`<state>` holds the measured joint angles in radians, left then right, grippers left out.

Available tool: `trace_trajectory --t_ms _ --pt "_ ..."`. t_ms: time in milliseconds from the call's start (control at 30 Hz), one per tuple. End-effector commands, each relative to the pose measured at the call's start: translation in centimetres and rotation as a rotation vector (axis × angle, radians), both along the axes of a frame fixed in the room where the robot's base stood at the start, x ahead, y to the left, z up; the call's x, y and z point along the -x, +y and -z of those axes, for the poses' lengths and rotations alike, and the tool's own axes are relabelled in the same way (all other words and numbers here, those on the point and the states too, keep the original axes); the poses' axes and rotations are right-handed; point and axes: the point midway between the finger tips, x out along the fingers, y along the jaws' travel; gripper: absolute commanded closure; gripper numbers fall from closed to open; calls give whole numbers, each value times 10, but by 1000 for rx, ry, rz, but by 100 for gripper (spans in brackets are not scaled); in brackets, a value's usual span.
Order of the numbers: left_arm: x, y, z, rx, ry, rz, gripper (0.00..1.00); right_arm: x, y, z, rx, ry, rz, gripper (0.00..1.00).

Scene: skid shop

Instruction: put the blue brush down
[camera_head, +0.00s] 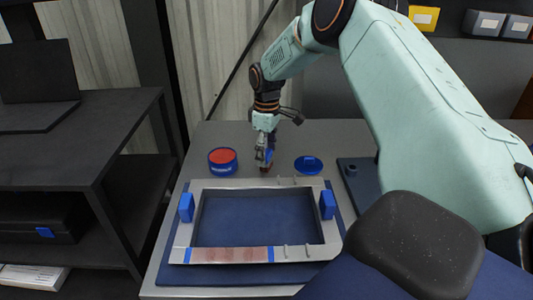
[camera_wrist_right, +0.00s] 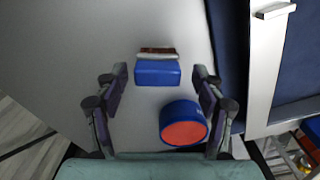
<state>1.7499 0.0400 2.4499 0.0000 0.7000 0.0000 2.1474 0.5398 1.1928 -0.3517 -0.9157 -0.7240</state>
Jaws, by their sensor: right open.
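The blue brush (camera_wrist_right: 158,72) has a blue block body and a brown edge with a pale strip. In the wrist view it is between the fingertips of my right gripper (camera_wrist_right: 160,80), with a gap on either side. The gripper is open. In the head view my right gripper (camera_head: 264,152) points down over the grey table, behind the metal frame, and largely hides the brush. The brush appears to be at the table top; exact contact is hard to tell. My left gripper is out of view.
A blue tin with a red top (camera_head: 222,160) stands left of the gripper, and a blue round lid (camera_head: 308,165) lies to the right. A pale metal frame (camera_head: 210,255) with blue clamps lies on a blue mat (camera_head: 165,270) in front. A dark shelf unit (camera_head: 105,130) stands left.

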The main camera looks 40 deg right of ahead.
Motion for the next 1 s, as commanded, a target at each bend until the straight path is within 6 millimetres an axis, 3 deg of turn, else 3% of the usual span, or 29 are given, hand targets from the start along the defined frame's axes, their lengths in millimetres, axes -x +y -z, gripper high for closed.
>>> trace_trajectory --t_ms 300,500,700,1000 --pt "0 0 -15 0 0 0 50 -1 0 -67 0 -4 0 31" --pt "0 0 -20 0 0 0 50 0 -1 -98 0 -4 0 31" --pt "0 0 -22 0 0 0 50 0 -1 -109 0 -1 0 31" --pt "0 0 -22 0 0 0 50 0 -1 -109 0 0 0 31"
